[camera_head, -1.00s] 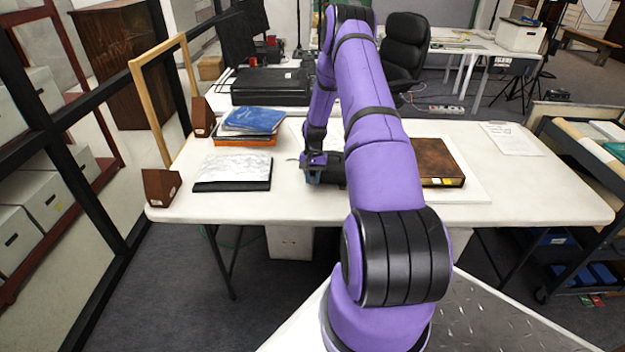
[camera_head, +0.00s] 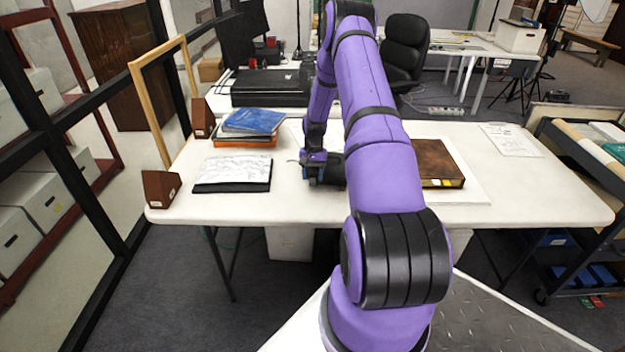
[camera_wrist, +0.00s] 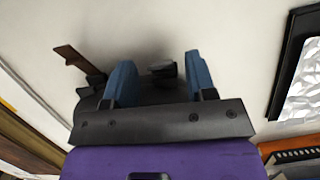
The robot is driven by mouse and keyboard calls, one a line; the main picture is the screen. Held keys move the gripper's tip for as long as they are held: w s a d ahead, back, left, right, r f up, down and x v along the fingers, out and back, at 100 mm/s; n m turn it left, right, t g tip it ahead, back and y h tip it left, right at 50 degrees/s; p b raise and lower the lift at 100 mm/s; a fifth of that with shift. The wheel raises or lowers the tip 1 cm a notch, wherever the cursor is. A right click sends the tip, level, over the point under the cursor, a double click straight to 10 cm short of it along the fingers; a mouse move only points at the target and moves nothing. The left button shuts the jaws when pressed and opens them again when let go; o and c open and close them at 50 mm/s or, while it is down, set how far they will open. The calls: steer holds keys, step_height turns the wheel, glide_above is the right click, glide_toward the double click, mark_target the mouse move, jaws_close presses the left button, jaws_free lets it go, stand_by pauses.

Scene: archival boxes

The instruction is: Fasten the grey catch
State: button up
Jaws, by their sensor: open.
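My gripper (camera_wrist: 160,77) is open, its two blue fingers pointing down close to the white tabletop (camera_head: 300,207). In the head view my gripper (camera_head: 324,176) is low over the table, left of the brown book (camera_head: 438,162), which my arm partly covers. A small dark piece (camera_wrist: 163,70) shows between the fingertips in the wrist view, apart from both. A thin brown strip (camera_wrist: 72,56) with a black end lies left of the fingers. I cannot tell which of these, if any, is the grey catch. No grey catch shows clearly in the head view.
A black folder with a white sheet (camera_head: 233,172) lies left of my gripper. A blue book (camera_head: 254,120) lies on an orange one behind it. Brown wedges (camera_head: 161,188) and a wooden frame (camera_head: 150,110) stand at the left. The front right of the table is clear.

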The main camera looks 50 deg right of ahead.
steer(key=v, duration=0.8)
steer(key=shift+r, duration=0.4)
steer(key=shift+d, duration=0.1)
